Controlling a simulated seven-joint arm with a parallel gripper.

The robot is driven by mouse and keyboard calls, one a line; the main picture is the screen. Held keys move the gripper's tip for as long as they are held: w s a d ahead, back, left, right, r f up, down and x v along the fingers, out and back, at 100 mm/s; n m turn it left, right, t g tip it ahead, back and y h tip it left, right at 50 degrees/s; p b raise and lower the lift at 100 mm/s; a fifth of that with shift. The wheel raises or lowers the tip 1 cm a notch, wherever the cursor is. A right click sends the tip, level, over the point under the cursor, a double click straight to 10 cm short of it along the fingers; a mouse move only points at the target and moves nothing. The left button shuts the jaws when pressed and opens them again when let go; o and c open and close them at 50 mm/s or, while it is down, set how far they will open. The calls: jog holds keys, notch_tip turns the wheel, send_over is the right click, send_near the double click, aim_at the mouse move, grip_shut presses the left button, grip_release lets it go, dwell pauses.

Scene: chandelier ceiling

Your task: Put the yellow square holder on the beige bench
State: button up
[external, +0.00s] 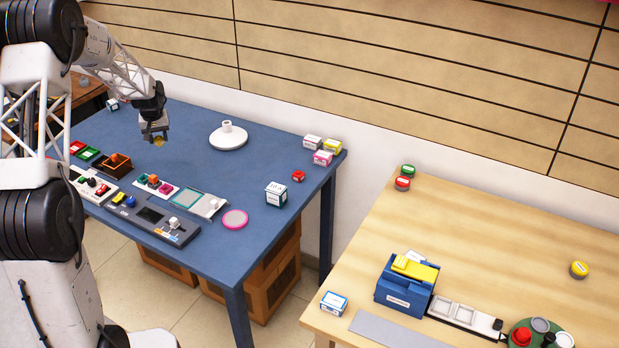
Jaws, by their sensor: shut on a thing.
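My gripper (155,134) hangs over the back left part of the blue table, pointing down. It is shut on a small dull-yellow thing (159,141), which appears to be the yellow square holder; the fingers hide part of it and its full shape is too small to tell. It is held above the table surface. The beige bench (480,235) stands at the right, apart from the blue table and far from my gripper.
The blue table (185,125) carries a white round base (228,136), an orange-brown tray (115,165), a grey console and several small boxes. On the bench are a blue box (404,284) with a yellow piece on top, a white tray (464,315) and round tins. The bench's middle is clear.

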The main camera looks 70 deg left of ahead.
jog(key=shift+s, duration=0.55)
send_over(163, 167)
jog(key=shift+d+f, duration=0.2)
jog(key=shift+f, duration=1.35)
jog(key=shift+d+f, duration=0.15)
jog(key=shift+f, duration=1.4)
jog(key=shift+f, duration=1.9)
jog(key=shift+f, duration=0.15)
jog(key=o, duration=1)
